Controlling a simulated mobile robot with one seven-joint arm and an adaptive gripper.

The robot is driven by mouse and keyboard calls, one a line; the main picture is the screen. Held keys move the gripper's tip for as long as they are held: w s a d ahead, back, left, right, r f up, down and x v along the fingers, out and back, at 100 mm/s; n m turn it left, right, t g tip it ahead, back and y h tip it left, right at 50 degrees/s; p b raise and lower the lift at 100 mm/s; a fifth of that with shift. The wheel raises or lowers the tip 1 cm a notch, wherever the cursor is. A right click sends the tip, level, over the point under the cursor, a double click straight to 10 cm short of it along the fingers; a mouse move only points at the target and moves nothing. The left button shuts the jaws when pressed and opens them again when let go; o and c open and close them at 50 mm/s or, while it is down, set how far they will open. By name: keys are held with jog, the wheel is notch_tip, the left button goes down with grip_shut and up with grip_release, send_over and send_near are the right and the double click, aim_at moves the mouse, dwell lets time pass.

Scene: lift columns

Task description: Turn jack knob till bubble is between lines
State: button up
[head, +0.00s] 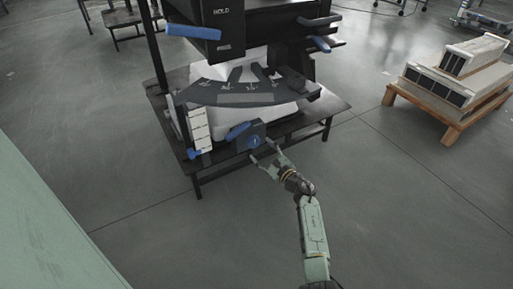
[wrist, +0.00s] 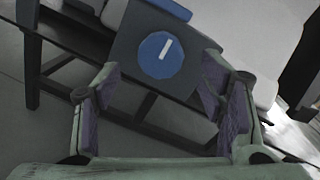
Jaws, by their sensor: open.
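The jack knob is a round blue dial (wrist: 160,55) with a white line, tilted a little right of vertical, on a dark block in the wrist view. In the head view the knob (head: 254,142) is small, low on the front of the machine. My gripper (head: 264,152) is open and empty, just in front of the knob. In the wrist view the fingers of my gripper (wrist: 160,84) stand apart, left and right of the block's lower part, with the knob above the gap. I cannot make out the bubble or its lines.
The machine stands on a dark table (head: 222,165). A curved dark panel (head: 250,95) with markings is above the knob. Blue levers (head: 193,31) stick out higher up. A white stepped strip (head: 198,130) is left of the knob. A wooden pallet (head: 450,123) with boxes stands at right. Floor in front is clear.

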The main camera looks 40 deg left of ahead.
aim_at(255, 143)
jog(key=b+x, duration=0.2)
jog(key=x, duration=0.3)
jog(key=shift+w, duration=0.1)
jog(key=c, duration=1.2)
jog(key=shift+o, duration=0.2)
